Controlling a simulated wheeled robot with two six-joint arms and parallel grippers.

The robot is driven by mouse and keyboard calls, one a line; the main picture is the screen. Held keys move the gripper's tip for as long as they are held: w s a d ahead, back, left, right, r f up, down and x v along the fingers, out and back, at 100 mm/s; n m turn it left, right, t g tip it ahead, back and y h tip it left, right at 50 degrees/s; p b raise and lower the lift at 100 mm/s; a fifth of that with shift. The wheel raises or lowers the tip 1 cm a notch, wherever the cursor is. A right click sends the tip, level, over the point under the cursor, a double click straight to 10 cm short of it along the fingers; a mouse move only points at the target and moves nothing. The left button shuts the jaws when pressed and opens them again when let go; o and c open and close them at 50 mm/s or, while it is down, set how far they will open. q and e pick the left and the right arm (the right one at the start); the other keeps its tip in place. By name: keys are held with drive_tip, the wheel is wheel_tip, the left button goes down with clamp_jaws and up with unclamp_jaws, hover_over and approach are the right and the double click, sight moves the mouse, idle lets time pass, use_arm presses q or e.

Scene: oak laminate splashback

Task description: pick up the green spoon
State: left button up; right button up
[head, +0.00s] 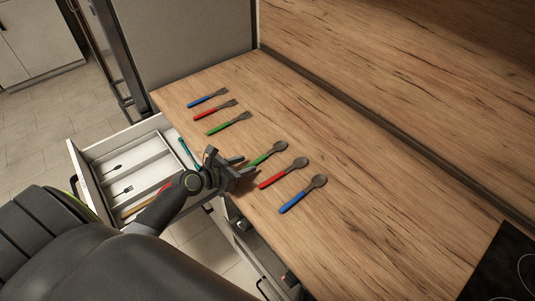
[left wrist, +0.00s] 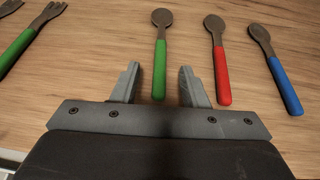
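The green spoon (head: 267,155) lies on the wooden counter, leftmost of three spoons, with its dark bowl away from me. In the left wrist view the green spoon (left wrist: 160,60) points its handle end between my open fingers. My left gripper (head: 238,166) is at the handle end of the green spoon. In the left wrist view the left gripper (left wrist: 157,88) is open, with one finger on each side of the handle end and a gap on both sides. My right gripper is not in view.
A red spoon (head: 283,173) and a blue spoon (head: 303,194) lie right of the green one. Blue (head: 208,98), red (head: 216,109) and green (head: 229,123) forks lie further left. An open drawer (head: 92,181) holds cutlery beside the counter. A dark hob (head: 505,268) is at lower right.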

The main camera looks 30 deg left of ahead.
sight(257, 160)
use_arm(q)
drive_tip(key=shift+x, duration=2)
drive_tip(key=shift+r, duration=0.1)
drive_tip(key=shift+s, duration=0.1)
drive_tip(key=shift+c, duration=0.4)
clamp_jaws()
